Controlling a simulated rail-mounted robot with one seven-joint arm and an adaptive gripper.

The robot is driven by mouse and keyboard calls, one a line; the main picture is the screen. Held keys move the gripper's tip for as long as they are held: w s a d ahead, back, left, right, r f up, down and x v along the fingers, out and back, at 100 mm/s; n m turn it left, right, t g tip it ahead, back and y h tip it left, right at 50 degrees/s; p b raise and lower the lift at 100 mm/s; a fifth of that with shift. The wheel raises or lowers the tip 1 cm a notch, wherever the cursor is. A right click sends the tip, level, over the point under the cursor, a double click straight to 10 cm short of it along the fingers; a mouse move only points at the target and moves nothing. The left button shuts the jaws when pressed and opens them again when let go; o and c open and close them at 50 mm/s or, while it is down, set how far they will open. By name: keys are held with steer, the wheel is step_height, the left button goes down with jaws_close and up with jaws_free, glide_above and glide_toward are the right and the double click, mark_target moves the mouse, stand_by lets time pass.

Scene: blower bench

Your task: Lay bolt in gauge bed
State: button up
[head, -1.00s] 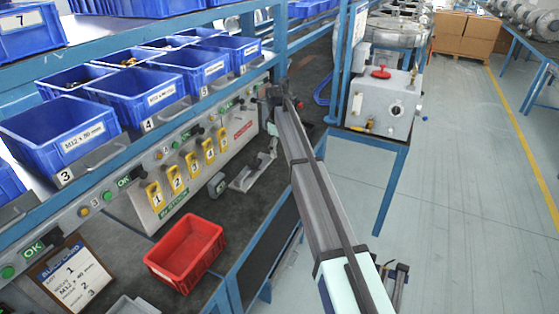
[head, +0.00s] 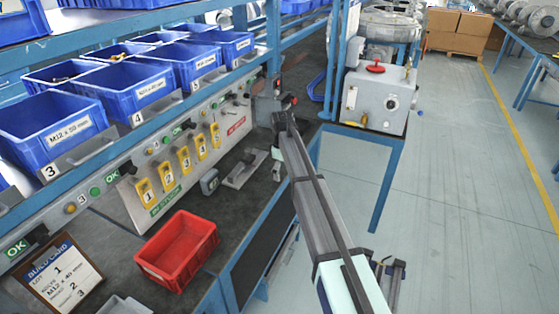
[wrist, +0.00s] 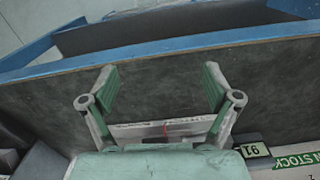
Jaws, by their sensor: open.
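My gripper (wrist: 158,88) is open in the wrist view, its two green fingers apart over the dark bench top, with nothing held between the tips. A pale grey bar with a red mark (wrist: 165,128), probably the gauge bed, shows between the finger bases, partly hidden by the gripper body. In the head view the grey gauge bed (head: 243,170) lies on the bench beside a small dark gauge box (head: 210,182). My gripper (head: 277,170) is just right of it, mostly hidden by my arm. I cannot make out a bolt in either view.
A red bin (head: 178,250) stands on the bench nearer me. Blue bins (head: 52,125) fill the shelf at left. Yellow numbered tags (head: 185,160) hang on the panel. A grey machine box (head: 378,98) stands beyond the bench. The floor (head: 465,210) at right is clear.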

steer(key=s+d+f+m+b, duration=0.1)
steer(key=s+d+f, duration=0.1)
steer(key=f, duration=0.4)
steer(key=s+d+f+m+g+b, duration=0.1)
steer(key=s+d+f, duration=0.2)
steer(key=f, duration=0.4)
steer(key=s+d+f+b, duration=0.1)
steer(key=s+d+f, duration=0.1)
steer(key=s+f, duration=0.2)
step_height(320, 180, down, 3)
steer(key=shift+s+d+f+m, duration=0.1)
steer(key=shift+s+d+m, duration=0.1)
steer(key=shift+s+m, duration=0.2)
